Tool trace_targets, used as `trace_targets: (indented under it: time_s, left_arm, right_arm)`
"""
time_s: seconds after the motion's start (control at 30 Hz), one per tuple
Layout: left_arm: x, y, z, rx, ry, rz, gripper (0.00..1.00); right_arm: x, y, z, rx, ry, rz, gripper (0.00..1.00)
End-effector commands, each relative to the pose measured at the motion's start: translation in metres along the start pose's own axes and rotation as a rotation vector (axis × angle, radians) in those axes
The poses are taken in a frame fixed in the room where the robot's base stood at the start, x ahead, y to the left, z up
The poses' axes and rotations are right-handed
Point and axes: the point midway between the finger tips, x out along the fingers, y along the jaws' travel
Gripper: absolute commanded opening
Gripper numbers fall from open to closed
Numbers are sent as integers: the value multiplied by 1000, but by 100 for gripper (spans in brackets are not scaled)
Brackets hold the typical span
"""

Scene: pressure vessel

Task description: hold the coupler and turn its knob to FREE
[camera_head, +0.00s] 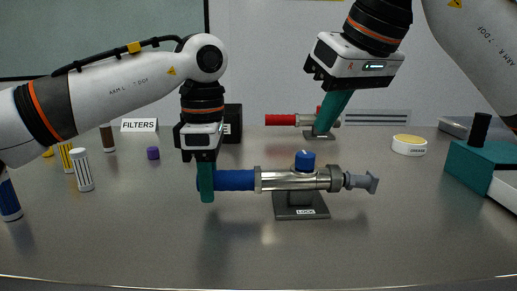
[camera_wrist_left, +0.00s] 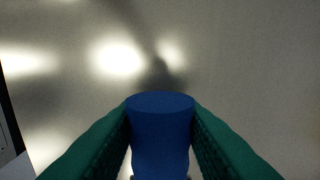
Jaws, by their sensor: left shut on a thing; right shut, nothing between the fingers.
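The coupler (camera_head: 290,180) is a metal cylinder lying level on a dark stand, with a grey fitting at its right end. Its blue handle (camera_head: 235,180) points left. Its blue knob (camera_head: 305,160) sits upright on top, with a small pale mark. A label on the stand's base reads LOCK. My left gripper (camera_head: 206,185) is shut on the blue handle near its left end; the handle also shows between the teal fingers in the left wrist view (camera_wrist_left: 160,135). My right gripper (camera_head: 325,120) is shut and empty, above and behind the knob, apart from it.
A red-handled device (camera_head: 281,120) stands behind, partly hidden by my right gripper. Several canisters (camera_head: 82,170) and a purple piece (camera_head: 153,153) are at left. The front of the table is clear.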

Motion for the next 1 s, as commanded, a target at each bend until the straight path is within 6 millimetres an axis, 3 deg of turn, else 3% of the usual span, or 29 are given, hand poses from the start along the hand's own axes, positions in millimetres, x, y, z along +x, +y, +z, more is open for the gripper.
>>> trace_targets:
  time_s: [0.27,0.3,0.47,0.77,1.0]
  left_arm:
    - [0,0,0,-2,1,-1,0]
    - [0,0,0,-2,1,-1,33]
    - [0,0,0,-2,1,-1,57]
    - [-2,0,0,-1,0,-1,57]
    - [-35,0,-1,-2,3,-2,57]
  right_arm:
    - [0,0,0,0,1,0,0]
    - [0,0,0,0,1,0,0]
    - [0,0,0,0,1,0,0]
    - [0,0,0,0,1,0,0]
    - [0,0,0,0,1,0,0]
